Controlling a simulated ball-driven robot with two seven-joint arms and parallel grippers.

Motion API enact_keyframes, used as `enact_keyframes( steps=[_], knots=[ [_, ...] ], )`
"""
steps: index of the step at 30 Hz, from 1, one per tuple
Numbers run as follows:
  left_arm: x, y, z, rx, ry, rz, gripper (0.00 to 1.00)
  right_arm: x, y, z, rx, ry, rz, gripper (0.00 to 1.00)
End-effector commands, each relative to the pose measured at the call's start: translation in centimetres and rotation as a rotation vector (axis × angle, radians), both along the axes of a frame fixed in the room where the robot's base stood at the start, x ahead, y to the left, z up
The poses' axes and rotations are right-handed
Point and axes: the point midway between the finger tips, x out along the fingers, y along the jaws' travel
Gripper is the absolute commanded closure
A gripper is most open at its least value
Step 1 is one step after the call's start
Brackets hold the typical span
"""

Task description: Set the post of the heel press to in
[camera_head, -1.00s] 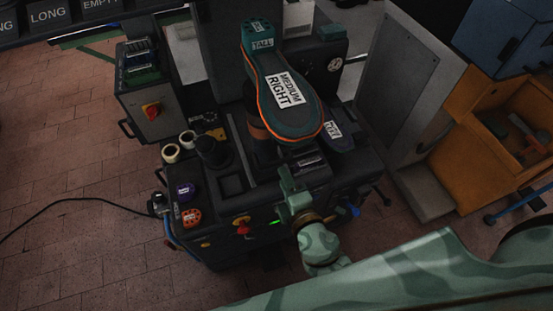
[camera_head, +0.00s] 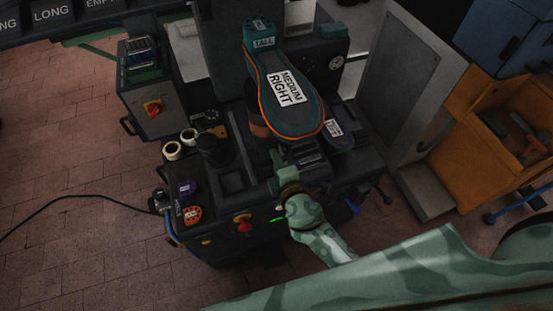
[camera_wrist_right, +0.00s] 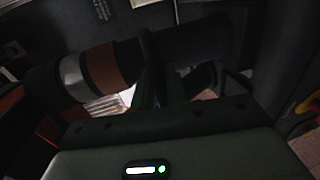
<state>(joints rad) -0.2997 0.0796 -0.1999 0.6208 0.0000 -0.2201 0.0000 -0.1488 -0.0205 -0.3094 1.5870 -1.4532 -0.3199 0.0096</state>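The heel press (camera_head: 225,205) is a dark machine in the middle of the head view. A teal and orange shoe form (camera_head: 300,110) labelled "MEDIUM RIGHT" sits above it, with a "TALL" block at its heel. Under it shows a dark post with a brown band (camera_head: 258,127), partly hidden by the form. In the right wrist view, a dark cylinder with silver and brown bands (camera_wrist_right: 88,75), seemingly that post, lies beyond the fingers. My right gripper (camera_head: 283,164) is just in front of it, low over the press top. The wrist view is too dark to tell its opening or contact. My left gripper is out of view.
A red knob (camera_head: 242,222) and a green light are on the press front. Rolls (camera_head: 172,150), a black knob (camera_head: 208,147) and small blocks (camera_head: 192,215) stand at the left. A grey panel (camera_head: 400,75) and an orange crate (camera_head: 475,140) stand at the right.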

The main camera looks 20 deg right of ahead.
Motion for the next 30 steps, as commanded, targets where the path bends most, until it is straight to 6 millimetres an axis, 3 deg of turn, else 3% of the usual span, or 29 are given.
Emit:
enact_keyframes(
  steps=[8,24,30],
  knots=[
    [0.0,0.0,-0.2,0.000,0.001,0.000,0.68,1.7,0.0,0.0,0.000,-0.002,0.000,1.00],
    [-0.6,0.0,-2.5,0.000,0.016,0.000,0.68,13.1,0.4,-0.2,0.000,-0.002,0.000,1.00],
    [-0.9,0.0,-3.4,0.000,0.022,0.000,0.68,15.9,0.5,-0.2,0.000,0.000,-0.001,1.00]
  ],
)
